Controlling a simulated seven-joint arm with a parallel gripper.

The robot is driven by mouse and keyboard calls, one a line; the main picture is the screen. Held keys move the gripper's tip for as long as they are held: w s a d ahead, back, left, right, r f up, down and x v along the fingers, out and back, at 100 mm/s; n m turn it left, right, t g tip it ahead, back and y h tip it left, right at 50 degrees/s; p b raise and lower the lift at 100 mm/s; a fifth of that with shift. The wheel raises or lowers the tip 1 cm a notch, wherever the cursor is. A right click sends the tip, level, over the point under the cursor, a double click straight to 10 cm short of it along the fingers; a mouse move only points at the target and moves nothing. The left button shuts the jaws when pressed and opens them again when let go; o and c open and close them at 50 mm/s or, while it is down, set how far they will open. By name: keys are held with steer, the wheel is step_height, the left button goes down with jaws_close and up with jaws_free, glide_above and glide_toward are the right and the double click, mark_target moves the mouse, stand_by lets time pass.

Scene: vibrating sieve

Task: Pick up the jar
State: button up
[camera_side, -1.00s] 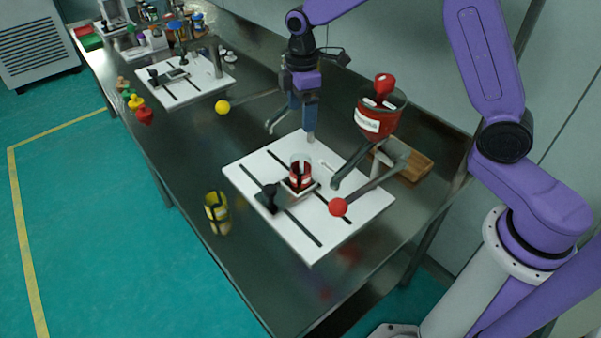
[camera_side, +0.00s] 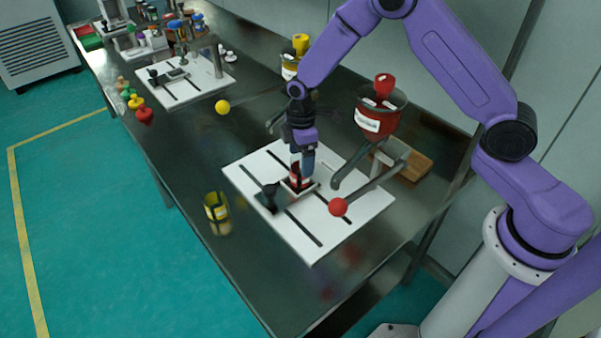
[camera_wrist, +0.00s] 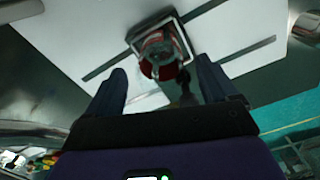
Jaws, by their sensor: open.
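The jar (camera_side: 297,181) is small, with red contents and a pale label, and stands in a square holder on the white plate (camera_side: 315,235). In the wrist view the jar (camera_wrist: 160,62) sits inside the square frame, just beyond my fingertips. My gripper (camera_side: 301,172) points down at the jar and hides part of it in the side view. In the wrist view my gripper (camera_wrist: 160,80) has its fingers apart, with the jar ahead between them. I cannot tell whether the fingers reach around the jar's rim.
A black clamp knob (camera_side: 268,197) stands left of the jar. A lever with a red ball (camera_side: 338,207) and a red hopper (camera_side: 378,118) are on the right. A yellow jar (camera_side: 216,206) stands left on the steel table. A second white plate (camera_side: 185,80) is farther back.

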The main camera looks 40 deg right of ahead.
steer(key=shift+a+f, duration=0.1)
steer(key=shift+f, duration=1.4)
steer(key=c, duration=1.2)
steer(key=shift+r, duration=4.35)
glide_above(299, 165)
steer(key=s+a, duration=0.2)
steer(key=shift+d+f, duration=0.1)
steer(key=shift+f, duration=2.55)
steer(key=shift+f, duration=1.65)
